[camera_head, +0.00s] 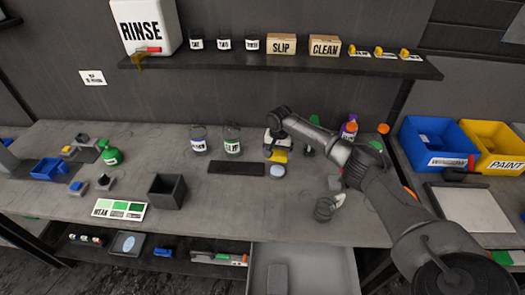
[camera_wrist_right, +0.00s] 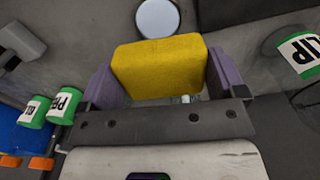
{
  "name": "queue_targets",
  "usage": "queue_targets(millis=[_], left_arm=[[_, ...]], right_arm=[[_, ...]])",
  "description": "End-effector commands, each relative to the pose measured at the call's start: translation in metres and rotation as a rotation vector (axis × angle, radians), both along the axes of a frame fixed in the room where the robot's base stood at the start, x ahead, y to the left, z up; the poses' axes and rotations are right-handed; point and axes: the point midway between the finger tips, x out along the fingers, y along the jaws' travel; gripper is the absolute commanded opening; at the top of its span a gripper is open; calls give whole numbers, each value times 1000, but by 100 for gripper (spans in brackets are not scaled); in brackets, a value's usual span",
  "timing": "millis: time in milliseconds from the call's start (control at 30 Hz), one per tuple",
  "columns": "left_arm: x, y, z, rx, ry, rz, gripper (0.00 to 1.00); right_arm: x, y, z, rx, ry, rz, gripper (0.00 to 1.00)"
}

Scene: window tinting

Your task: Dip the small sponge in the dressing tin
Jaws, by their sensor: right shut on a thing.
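My right gripper (camera_head: 275,142) is shut on a yellow sponge (camera_head: 279,156) and holds it over the bench. In the right wrist view the sponge (camera_wrist_right: 160,67) sits between the two purple fingers of my right gripper (camera_wrist_right: 160,75). A small round tin with a pale face (camera_head: 278,170), likely the dressing tin, lies on the bench just in front of the sponge. My left gripper is not in view.
A dark flat mat (camera_head: 236,168) lies left of the tin. A dark open box (camera_head: 167,191) stands farther left. Purple and orange bottles (camera_head: 349,128) are right of the gripper.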

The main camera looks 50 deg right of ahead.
Motion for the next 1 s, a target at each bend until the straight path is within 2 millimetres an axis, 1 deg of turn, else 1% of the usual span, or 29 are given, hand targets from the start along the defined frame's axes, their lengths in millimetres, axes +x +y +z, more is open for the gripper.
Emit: queue_targets(millis=[200,467,667,1000], left_arm=[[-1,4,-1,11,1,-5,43],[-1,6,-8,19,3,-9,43],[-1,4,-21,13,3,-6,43],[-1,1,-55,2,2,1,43]], right_arm=[[-3,3,1,2,-3,120,70],[-2,3,-4,2,-3,151,70],[-2,3,-16,1,-2,151,70],[-3,2,-44,0,-3,150,70]])
